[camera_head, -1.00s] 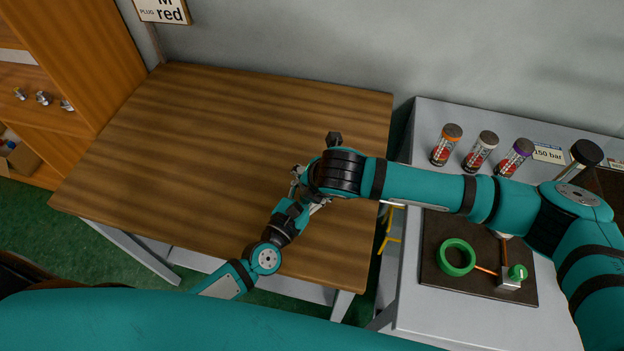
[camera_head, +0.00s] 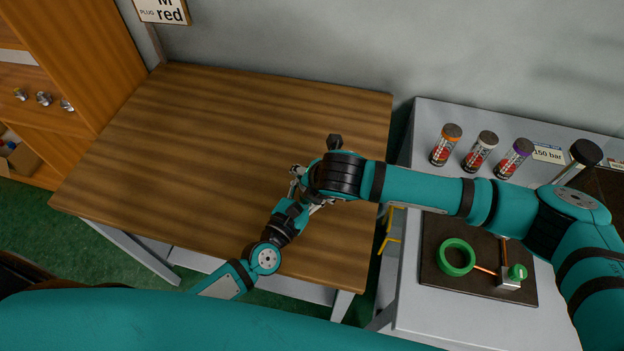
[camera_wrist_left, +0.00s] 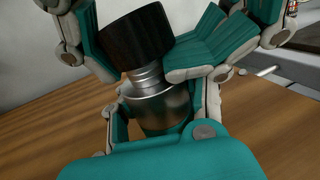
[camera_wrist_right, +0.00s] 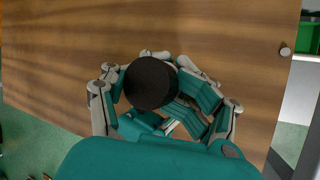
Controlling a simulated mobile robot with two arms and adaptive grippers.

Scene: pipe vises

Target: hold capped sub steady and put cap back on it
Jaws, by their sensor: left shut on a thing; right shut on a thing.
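The capped sub (camera_wrist_left: 157,105) is a silver metal cylinder with a narrower neck, slightly tilted in the left wrist view. Its black cap (camera_wrist_left: 135,35) is at the top of the neck, with a band of bare neck showing below it. I cannot tell whether the cap is seated. My left gripper (camera_wrist_left: 160,112) is shut around the metal body. My right gripper (camera_wrist_right: 155,88) is shut on the cap, seen from above as a dark disc in the right wrist view. In the head view my right wrist hides most of both grippers and the sub.
The wooden table (camera_head: 220,130) below is otherwise bare. A grey bench (camera_head: 410,300) to the right holds several capped clear cylinders (camera_head: 480,152) and a dark board (camera_head: 440,278) with a green ring (camera_head: 442,258). A wooden shelf (camera_head: 90,60) stands at the left.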

